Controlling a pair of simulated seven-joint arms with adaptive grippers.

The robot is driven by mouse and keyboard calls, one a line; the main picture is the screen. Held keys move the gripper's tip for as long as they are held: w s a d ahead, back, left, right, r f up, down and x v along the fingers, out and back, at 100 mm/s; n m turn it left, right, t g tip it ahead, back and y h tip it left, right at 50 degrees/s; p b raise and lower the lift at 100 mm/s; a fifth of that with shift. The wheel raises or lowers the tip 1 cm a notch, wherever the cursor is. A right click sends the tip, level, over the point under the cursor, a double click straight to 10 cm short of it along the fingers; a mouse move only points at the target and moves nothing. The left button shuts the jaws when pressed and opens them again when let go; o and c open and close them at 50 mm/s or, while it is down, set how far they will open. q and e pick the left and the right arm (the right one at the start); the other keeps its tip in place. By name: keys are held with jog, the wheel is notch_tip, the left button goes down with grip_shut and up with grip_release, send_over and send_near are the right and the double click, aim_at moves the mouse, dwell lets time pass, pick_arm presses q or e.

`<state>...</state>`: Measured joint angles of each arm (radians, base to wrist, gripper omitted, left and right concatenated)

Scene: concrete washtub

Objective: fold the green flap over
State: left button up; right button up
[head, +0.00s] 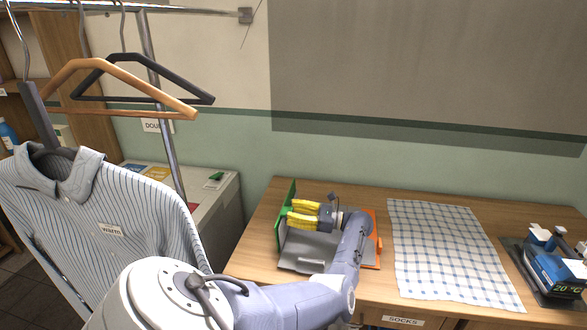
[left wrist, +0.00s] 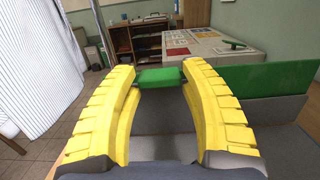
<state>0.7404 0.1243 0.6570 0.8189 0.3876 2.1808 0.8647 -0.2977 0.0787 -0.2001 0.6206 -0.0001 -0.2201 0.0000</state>
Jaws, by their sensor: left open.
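The folding board's grey middle panel (head: 312,246) lies on the wooden table. Its green flap (head: 286,193) stands raised along the left edge, and it also shows at the right in the left wrist view (left wrist: 275,112). A green tab (left wrist: 160,77) on the flap lies between my left gripper's yellow fingertips in the left wrist view. My left gripper (head: 290,211) is open, reaching over the grey panel to the flap; whether the fingers touch the tab I cannot tell. The orange flap (head: 375,256) is partly hidden by my left arm. My right gripper is out of view.
A checked cloth (head: 447,250) lies right of the board, with a blue iron (head: 556,268) on a stand beyond it. A striped shirt (head: 105,220) hangs on the rack at the left. A white cabinet (head: 218,210) stands behind and left of the table.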

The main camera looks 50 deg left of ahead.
pick_arm(q)
jog(key=o, duration=0.4)
jog(key=shift+f, duration=0.1)
jog(key=shift+o, duration=0.2)
jog(key=v, duration=0.7)
jog(key=shift+w+d, duration=0.15)
jog(key=shift+d, duration=0.05)
